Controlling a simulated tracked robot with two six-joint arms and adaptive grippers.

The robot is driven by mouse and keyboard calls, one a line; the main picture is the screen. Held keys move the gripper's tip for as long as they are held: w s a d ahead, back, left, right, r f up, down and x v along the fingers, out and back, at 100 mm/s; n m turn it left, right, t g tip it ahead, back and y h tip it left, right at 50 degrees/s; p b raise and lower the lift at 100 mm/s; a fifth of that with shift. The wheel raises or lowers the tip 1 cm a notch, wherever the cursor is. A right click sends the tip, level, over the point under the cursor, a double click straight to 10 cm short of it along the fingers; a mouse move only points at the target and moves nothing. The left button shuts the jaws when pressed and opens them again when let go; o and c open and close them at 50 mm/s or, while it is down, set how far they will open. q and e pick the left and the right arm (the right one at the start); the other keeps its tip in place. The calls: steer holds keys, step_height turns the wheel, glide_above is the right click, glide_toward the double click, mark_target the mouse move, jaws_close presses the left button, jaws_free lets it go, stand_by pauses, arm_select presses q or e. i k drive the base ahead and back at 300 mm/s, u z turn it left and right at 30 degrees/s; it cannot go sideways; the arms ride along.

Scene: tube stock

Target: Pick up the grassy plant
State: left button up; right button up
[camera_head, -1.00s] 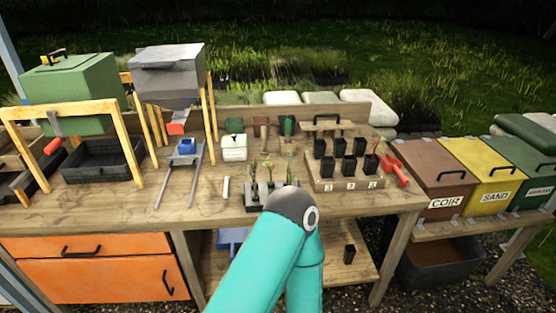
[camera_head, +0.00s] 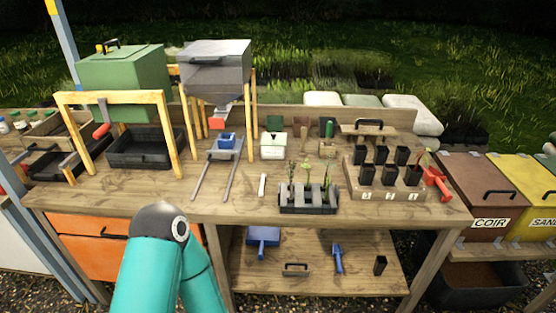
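A black tray (camera_head: 309,209) on the bench holds several small seedlings (camera_head: 306,178) between grey dividers. They are thin and green, and too small for me to tell which one is grassy. A wooden block (camera_head: 388,192) to its right holds several black pots, and one pot at its right end has a small green and reddish sprig (camera_head: 424,160). Only a teal link of my arm with a dark joint shows at the bottom left, in front of the bench. Neither of my grippers is in view.
A green hopper (camera_head: 122,81) and a grey hopper (camera_head: 215,68) stand on yellow frames at the bench's left. A white-and-green box (camera_head: 273,147) stands behind the tray, and a red tool (camera_head: 436,183) lies at the right. The bench front left of the tray is clear.

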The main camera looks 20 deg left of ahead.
mark_target(325, 200)
steer(key=u, duration=0.4)
steer(key=i, duration=1)
steer(key=z, duration=0.1)
steer(key=k, duration=0.85)
steer(key=u, duration=0.15)
steer(key=i, duration=0.8)
steer(key=z, duration=0.05)
